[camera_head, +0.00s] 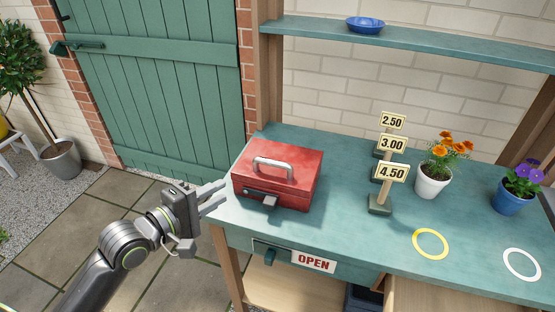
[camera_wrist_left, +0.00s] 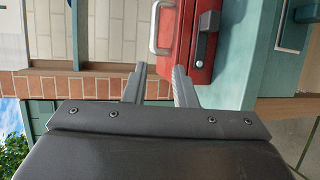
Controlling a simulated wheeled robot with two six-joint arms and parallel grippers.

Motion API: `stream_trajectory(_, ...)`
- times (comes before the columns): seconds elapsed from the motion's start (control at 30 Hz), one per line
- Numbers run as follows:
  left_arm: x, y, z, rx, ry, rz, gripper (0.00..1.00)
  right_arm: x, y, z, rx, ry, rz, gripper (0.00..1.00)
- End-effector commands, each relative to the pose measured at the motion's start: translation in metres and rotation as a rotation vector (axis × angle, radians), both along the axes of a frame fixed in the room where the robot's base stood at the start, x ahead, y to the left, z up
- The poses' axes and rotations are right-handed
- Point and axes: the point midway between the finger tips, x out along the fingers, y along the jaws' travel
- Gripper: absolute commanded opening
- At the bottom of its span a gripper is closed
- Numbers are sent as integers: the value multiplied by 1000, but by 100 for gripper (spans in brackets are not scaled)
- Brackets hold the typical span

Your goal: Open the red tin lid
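The red tin (camera_head: 276,178) sits on the left end of the green bench, its lid shut. A grey handle (camera_head: 273,167) stands on the lid, and a grey latch (camera_head: 268,200) is on its front face. The tin also shows at the top of the left wrist view (camera_wrist_left: 188,40), with the latch (camera_wrist_left: 201,48) on it. My left gripper (camera_head: 213,199) is just left of the tin's front left corner, apart from it. Its fingers (camera_wrist_left: 160,82) are spread with nothing between them. My right gripper is in neither view.
Three price signs (camera_head: 391,173) stand right of the tin. Beyond them are a white pot with orange flowers (camera_head: 432,183) and a blue pot with purple flowers (camera_head: 512,200). A yellow ring (camera_head: 430,243) and a white ring (camera_head: 521,264) mark clear bench top. A shelf (camera_head: 420,48) holds a blue bowl (camera_head: 365,25).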

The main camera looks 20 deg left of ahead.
Motion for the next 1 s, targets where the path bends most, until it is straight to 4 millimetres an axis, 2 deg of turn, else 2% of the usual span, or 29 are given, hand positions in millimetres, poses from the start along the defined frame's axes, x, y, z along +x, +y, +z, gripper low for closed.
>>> stream_trajectory(0.17,-1,-8,8,-25,-4,-15,25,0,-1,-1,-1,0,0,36)
stream_trajectory(0.37,19,-17,4,-29,-6,-15,25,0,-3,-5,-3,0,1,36)
stream_trajectory(1.0,128,-69,-17,-24,-3,-15,25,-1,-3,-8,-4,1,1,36)
